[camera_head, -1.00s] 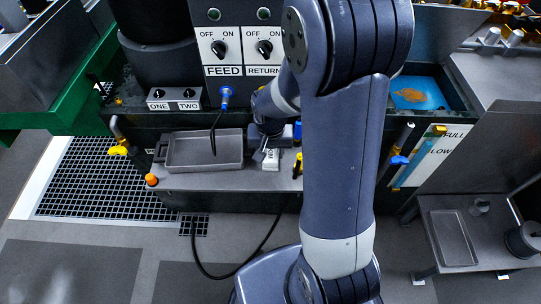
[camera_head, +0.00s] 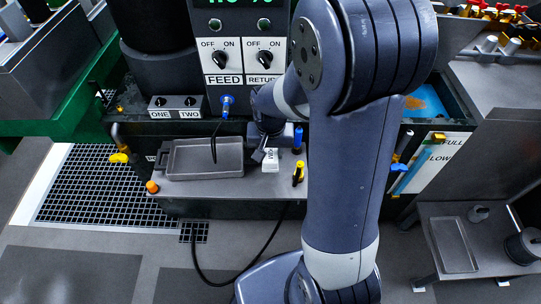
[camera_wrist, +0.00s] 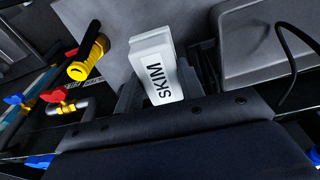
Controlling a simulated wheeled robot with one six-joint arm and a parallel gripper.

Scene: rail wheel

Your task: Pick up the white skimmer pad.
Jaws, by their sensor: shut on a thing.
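The white skimmer pad (camera_wrist: 161,72) is a small block lettered "SKIM", seen large in the wrist view. My gripper (camera_wrist: 160,86) is shut on it, with dark fingers at both sides. In the head view the pad (camera_head: 270,160) shows at the front of the grey bench ledge, right of the tray. My gripper (camera_head: 262,155) is beside it there, partly hidden by my wrist and arm. Whether the pad's underside touches the ledge cannot be told.
A grey tray (camera_head: 205,174) lies left of the pad. A yellow-and-black tool (camera_head: 299,173) and a blue-topped item (camera_head: 298,137) stand close on its right. An orange knob (camera_head: 151,187) sits at the ledge's left end. The FEED panel (camera_head: 220,80) rises behind.

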